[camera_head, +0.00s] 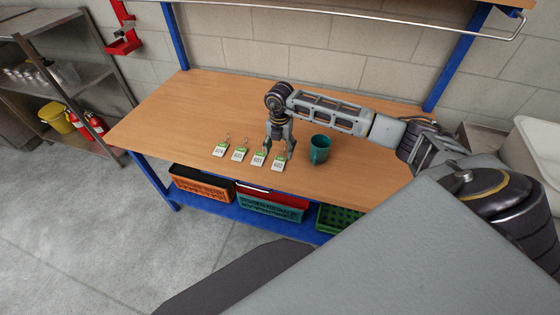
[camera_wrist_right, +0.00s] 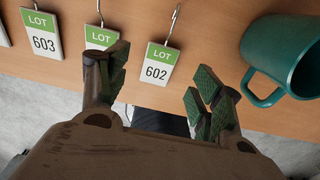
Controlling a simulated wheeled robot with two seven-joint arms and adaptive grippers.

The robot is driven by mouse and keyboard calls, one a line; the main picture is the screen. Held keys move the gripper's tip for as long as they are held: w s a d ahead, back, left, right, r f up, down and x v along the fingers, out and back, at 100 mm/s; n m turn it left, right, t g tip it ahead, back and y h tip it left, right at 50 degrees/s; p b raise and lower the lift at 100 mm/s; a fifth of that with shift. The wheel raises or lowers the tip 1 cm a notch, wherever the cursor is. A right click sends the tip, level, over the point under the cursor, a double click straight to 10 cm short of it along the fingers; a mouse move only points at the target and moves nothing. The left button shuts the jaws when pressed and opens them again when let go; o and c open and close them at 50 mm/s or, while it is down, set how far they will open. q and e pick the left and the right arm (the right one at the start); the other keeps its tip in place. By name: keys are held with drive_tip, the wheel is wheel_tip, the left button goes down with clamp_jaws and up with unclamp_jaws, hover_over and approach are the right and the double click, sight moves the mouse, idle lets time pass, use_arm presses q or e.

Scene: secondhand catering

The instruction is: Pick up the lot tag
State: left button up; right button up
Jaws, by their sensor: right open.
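Several white lot tags with green tops and wire hooks lie in a row on the wooden table (camera_head: 200,112). The rightmost tag, 602 (camera_head: 278,164), lies just in front of my right gripper (camera_head: 279,150). In the right wrist view, tag 602 (camera_wrist_right: 158,65) shows between the spread fingers of my open, empty right gripper (camera_wrist_right: 160,90). The tag beside it (camera_wrist_right: 102,36) is partly hidden by the left finger, so its number cannot be read there. Tag 603 (camera_wrist_right: 44,42) lies further left. My left gripper is not in view.
A teal mug (camera_head: 319,150) stands close to the right of my right gripper and also shows in the wrist view (camera_wrist_right: 275,55). The table's left part is clear.

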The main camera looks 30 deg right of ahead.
sight(280, 161)
drive_tip(key=shift+f, duration=0.1)
drive_tip(key=shift+s+a+f+p, duration=0.1)
drive_tip(key=shift+f+p, duration=0.15)
drive_tip(key=shift+f, duration=1)
drive_tip(key=shift+s+f+p, duration=0.1)
drive_tip(key=shift+f+p, duration=0.15)
drive_tip(key=shift+f, duration=1)
drive_tip(key=shift+c, duration=0.2)
drive_tip(key=c, duration=0.9)
